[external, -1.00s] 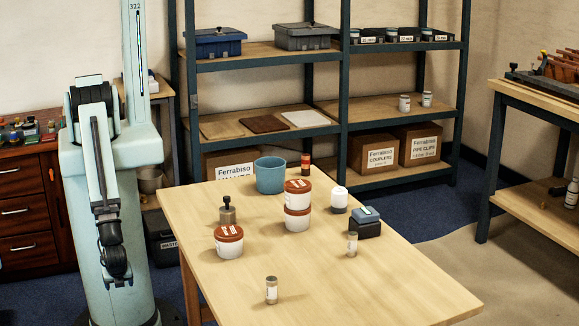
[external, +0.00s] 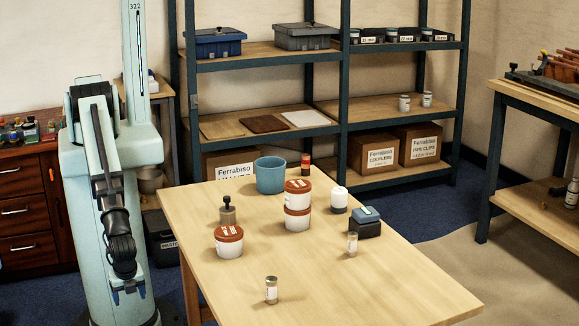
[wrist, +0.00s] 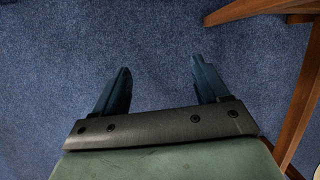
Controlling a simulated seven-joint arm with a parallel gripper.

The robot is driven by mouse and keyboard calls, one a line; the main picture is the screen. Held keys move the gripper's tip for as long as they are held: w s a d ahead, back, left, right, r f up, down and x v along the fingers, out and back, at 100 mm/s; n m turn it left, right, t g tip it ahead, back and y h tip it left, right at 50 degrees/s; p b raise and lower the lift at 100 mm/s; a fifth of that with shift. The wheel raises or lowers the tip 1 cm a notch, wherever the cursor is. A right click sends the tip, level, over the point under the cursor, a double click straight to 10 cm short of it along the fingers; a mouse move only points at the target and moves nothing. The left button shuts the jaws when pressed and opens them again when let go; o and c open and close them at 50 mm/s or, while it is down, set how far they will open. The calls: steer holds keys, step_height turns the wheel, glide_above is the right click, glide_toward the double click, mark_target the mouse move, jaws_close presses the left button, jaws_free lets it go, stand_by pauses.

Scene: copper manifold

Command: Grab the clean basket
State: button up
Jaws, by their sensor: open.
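No thing is plainly marked as a clean basket. The nearest match is a blue open-topped tub (external: 271,175) standing upright at the far end of the wooden table. Its inside is mostly hidden. My gripper (external: 129,292) hangs low beside my column, left of the table and well apart from the tub. In the wrist view my gripper (wrist: 161,70) has its two blue fingers spread, with only blue carpet between them.
The table (external: 390,285) carries stacked red-lidded tubs (external: 298,205), another red-lidded tub (external: 229,242), small jars and a dark block (external: 365,222). Shelving behind holds a blue lidded bin (external: 214,42) and a grey one (external: 303,37). A table leg (wrist: 305,95) is at right in the wrist view.

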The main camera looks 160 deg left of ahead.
steer(key=w+a+r+n+t, duration=0.1)
steer(key=w+a+r+t, duration=0.15)
steer(key=w+r, duration=0.9)
steer(key=w+a+r+n+t, duration=0.1)
steer(key=w+a+r, duration=0.3)
steer(key=w+r, duration=0.8)
step_height(320, 180, up, 18)
steer(key=n, duration=0.7)
glide_above(227, 196)
steer(key=f, duration=0.7)
steer(key=shift+w+a+f, duration=0.1)
steer(key=shift+a+f, duration=0.2)
steer(key=shift+f, duration=0.05)
steer(key=shift+d+f, duration=0.15)
steer(key=shift+f, duration=1.2)
steer(key=shift+d+f, duration=0.15)
steer(key=shift+f, duration=1.2)
steer(key=c, duration=1.2)
